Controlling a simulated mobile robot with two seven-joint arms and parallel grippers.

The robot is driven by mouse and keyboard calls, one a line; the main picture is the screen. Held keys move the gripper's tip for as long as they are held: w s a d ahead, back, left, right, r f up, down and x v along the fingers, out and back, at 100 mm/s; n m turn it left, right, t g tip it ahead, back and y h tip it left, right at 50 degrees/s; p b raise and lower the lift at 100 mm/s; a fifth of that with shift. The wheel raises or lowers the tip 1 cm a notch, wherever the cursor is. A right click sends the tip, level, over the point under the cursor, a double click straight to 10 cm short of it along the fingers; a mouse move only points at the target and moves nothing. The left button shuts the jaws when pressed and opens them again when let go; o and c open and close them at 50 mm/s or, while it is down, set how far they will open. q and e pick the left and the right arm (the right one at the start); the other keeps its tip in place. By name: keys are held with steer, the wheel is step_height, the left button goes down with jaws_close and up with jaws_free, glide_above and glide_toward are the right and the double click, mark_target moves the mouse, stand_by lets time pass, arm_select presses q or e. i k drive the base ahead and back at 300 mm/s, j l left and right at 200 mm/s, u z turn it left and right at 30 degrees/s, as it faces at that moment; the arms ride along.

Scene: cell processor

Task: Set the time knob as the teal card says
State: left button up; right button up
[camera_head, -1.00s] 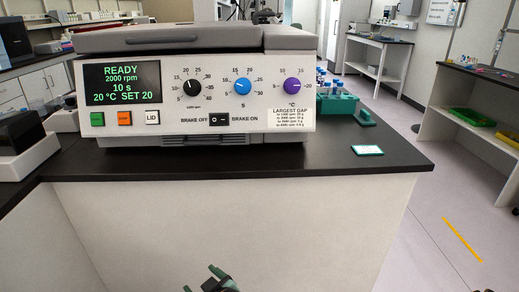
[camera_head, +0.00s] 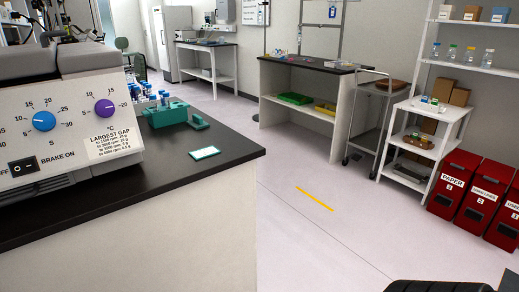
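The centrifuge (camera_head: 72,95) is at the left, cut off by the picture edge. Its blue time knob (camera_head: 44,121), marked S, sits on the white front panel, with numbers from about 5 to 30 around it. The knob's pointer is too small to read surely. The purple °C knob (camera_head: 104,107) is to its right. The teal-edged card (camera_head: 205,153) lies flat on the black bench top near its right edge; its writing is too small to read. The display and speed knob are outside this view. Neither gripper shows clearly.
A teal rack (camera_head: 165,115) with blue-capped tubes stands behind the card. The black bench (camera_head: 150,190) ends at a corner right of the card. Open floor (camera_head: 300,225) with a yellow strip (camera_head: 315,198) lies beyond. Red bins (camera_head: 455,188) and a shelf cart stand at the right.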

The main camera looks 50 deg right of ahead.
mark_target(43, 121)
steer(key=i+l+z, duration=0.15)
steer(key=l+z, duration=0.25)
steer(key=i+l+z, duration=0.15)
steer(key=z, duration=0.3)
steer(key=i+l, duration=0.25)
steer(key=j+u, duration=0.2)
steer(key=u, duration=1.35)
steer(key=k+j, duration=0.05)
steer(key=j, duration=0.05)
